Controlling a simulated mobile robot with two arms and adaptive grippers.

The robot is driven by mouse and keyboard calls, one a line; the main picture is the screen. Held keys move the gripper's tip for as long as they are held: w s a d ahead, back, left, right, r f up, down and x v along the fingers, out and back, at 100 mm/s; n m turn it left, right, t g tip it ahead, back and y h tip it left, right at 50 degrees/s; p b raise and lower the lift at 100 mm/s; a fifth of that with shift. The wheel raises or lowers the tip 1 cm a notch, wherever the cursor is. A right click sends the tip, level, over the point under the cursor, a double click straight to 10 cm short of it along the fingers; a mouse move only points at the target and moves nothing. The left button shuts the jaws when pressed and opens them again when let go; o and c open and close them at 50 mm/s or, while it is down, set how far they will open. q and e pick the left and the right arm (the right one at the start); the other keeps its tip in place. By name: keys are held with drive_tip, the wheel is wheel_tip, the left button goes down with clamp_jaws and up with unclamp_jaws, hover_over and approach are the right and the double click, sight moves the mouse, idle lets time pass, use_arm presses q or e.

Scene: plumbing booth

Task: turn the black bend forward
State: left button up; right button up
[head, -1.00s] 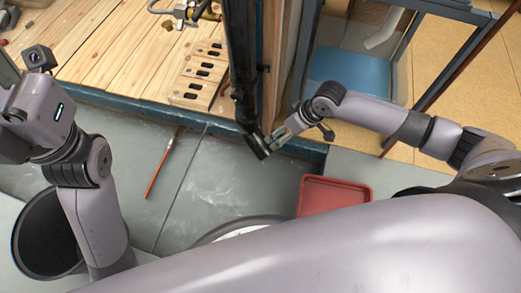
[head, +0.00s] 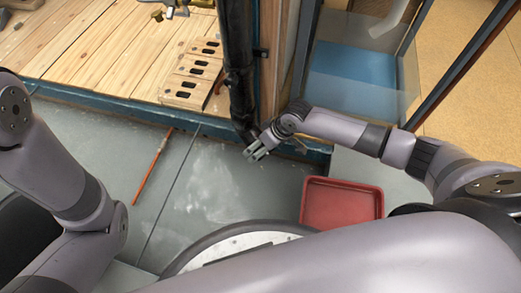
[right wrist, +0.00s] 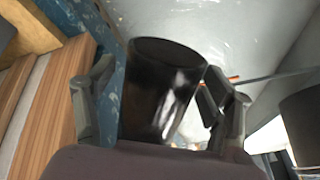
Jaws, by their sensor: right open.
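The black bend (head: 244,126) is at the lower end of a black upright pipe (head: 237,60) in the head view. My right gripper (head: 254,153) is at the bend's lower end and hides part of it. In the right wrist view the bend (right wrist: 160,95) shows as a dark tube with its rim facing away from the wrist. It lies between the two fingers of the right gripper (right wrist: 165,110), which are apart. I cannot tell whether either finger touches it. My left arm enters at the left of the head view, but its gripper is out of frame.
A red tray (head: 341,204) lies on the grey floor right of the gripper. A thin orange-handled tool (head: 151,167) lies on the floor. A wooden post (head: 269,55) stands right beside the pipe.

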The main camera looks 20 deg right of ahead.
drive_tip(key=shift+w+a+f, duration=0.1)
drive_tip(key=shift+f, duration=0.15)
drive_tip(key=shift+c, duration=0.3)
drive_tip(key=c, duration=1.6)
